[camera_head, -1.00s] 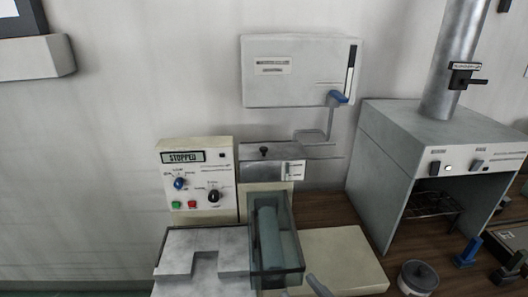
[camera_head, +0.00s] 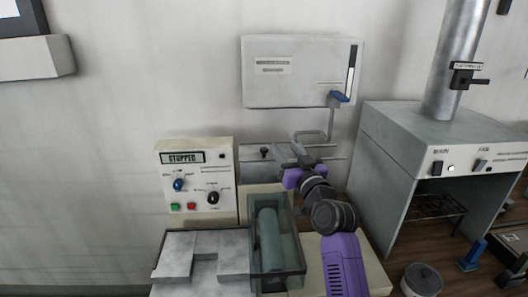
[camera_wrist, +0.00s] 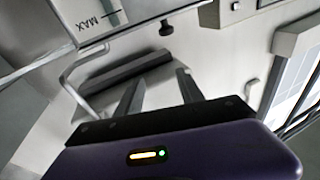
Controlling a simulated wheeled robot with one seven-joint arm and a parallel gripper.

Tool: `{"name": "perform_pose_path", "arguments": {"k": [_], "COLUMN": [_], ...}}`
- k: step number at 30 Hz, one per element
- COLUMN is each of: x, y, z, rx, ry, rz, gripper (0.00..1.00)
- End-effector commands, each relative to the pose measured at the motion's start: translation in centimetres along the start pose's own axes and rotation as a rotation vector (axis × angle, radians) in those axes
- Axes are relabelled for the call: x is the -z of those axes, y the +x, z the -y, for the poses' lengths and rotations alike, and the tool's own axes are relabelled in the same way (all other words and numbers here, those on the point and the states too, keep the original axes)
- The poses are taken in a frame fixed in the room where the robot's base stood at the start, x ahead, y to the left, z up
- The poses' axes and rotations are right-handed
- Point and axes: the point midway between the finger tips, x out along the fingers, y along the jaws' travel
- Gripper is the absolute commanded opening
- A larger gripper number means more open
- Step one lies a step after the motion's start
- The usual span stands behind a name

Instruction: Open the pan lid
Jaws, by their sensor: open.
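A low grey metal box (camera_head: 252,164) stands behind the clear-sided roller unit, its flat top carrying a small black knob (camera_head: 264,152). This top looks like the pan lid and appears closed; my arm hides its right part. My gripper (camera_head: 288,151) is just right of the knob in the head view. In the wrist view the knob (camera_wrist: 167,27) stands beyond the fingertips, and my gripper (camera_wrist: 160,76) is open with nothing between its fingers. A gap shows between fingers and knob. A round lidded pot (camera_head: 422,279) also stands at the lower right.
A wall box (camera_head: 298,72) with a blue lever and a bent pipe (camera_head: 331,120) hangs above my gripper. A control panel reading STOPPED (camera_head: 196,180) stands left. A grey hood (camera_head: 392,160) stands right. The roller unit (camera_head: 278,262) is in front.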

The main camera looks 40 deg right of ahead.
Motion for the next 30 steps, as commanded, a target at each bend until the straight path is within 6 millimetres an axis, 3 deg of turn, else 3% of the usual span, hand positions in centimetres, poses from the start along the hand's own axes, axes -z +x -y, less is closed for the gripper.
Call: {"name": "perform_pose_path", "arguments": {"k": [2, 6, 11, 24, 30], "x": [-0.5, -4.2, -4.6, -5.5, -5.8], "y": [1.6, 1.6, 1.9, 7.7, 8.9], "z": [0.0, 1.3, 1.8, 2.4, 2.5], "rx": [0.026, 0.097, 0.119, 0.119, 0.119], "ry": [0.009, -0.023, -0.06, -0.06, -0.061], "rz": [0.039, 0.147, 0.164, 0.162, 0.161], "gripper": [0.45, 0.45, 0.45, 0.45, 0.45]}}
